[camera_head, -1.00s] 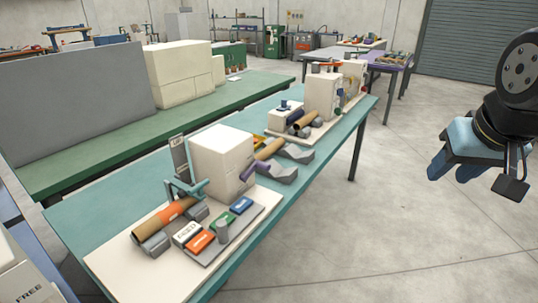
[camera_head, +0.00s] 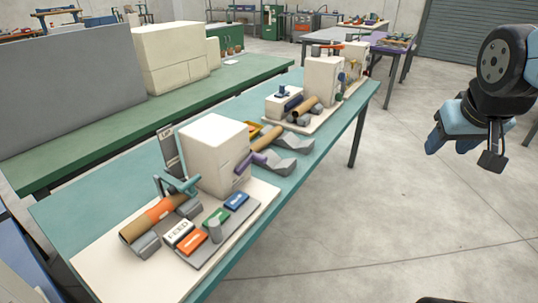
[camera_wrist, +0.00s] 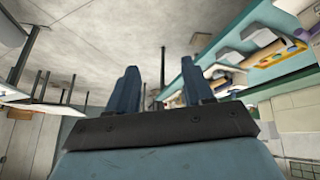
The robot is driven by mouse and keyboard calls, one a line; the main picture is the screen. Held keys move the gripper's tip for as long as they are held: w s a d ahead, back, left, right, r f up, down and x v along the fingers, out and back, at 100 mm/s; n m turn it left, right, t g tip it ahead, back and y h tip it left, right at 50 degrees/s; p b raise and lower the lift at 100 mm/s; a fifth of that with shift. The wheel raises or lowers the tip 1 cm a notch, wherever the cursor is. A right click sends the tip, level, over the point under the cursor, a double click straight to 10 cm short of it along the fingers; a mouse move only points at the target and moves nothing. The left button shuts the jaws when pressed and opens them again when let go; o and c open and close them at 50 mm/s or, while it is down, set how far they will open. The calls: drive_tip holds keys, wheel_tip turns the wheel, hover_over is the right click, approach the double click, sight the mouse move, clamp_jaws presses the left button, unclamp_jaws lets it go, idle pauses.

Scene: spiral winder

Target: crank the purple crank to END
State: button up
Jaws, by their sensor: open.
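The purple crank (camera_head: 250,161) is a short purple bar on the right side of the white box-shaped machine (camera_head: 212,150). The machine stands on a cream board (camera_head: 150,283) on the teal bench. No END mark is readable. My gripper (camera_head: 447,136) is at the right of the head view, over open floor and well apart from the crank and bench. In the wrist view my gripper (camera_wrist: 163,86) has its two blue fingers spread, with nothing between them. The crank cannot be made out in the wrist view.
An orange-banded roll (camera_head: 160,213), a FEED block (camera_head: 178,234) and orange, green and blue blocks lie before the machine. A teal lever frame (camera_head: 178,184) stands beside it. A second machine (camera_head: 322,80) is farther along the bench. The floor right of the bench is clear.

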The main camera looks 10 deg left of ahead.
drive_tip(key=w+a+f+n+t, duration=0.1)
drive_tip(key=w+f+n, duration=0.1)
drive_tip(key=w+f, duration=0.3)
drive_tip(key=w+a+f+n, duration=0.1)
drive_tip(key=w+f+n, duration=0.1)
drive_tip(key=w, duration=0.5)
drive_tip(key=n+y, duration=0.7)
drive_tip(key=y, duration=1)
approach(266, 160)
drive_tip(key=x, duration=1)
drive_tip(key=shift+w+a+f, duration=0.1)
drive_tip(key=shift+a+f, duration=0.05)
drive_tip(key=shift+a, duration=0.15)
clamp_jaws()
drive_tip(key=shift+w+d, duration=0.1)
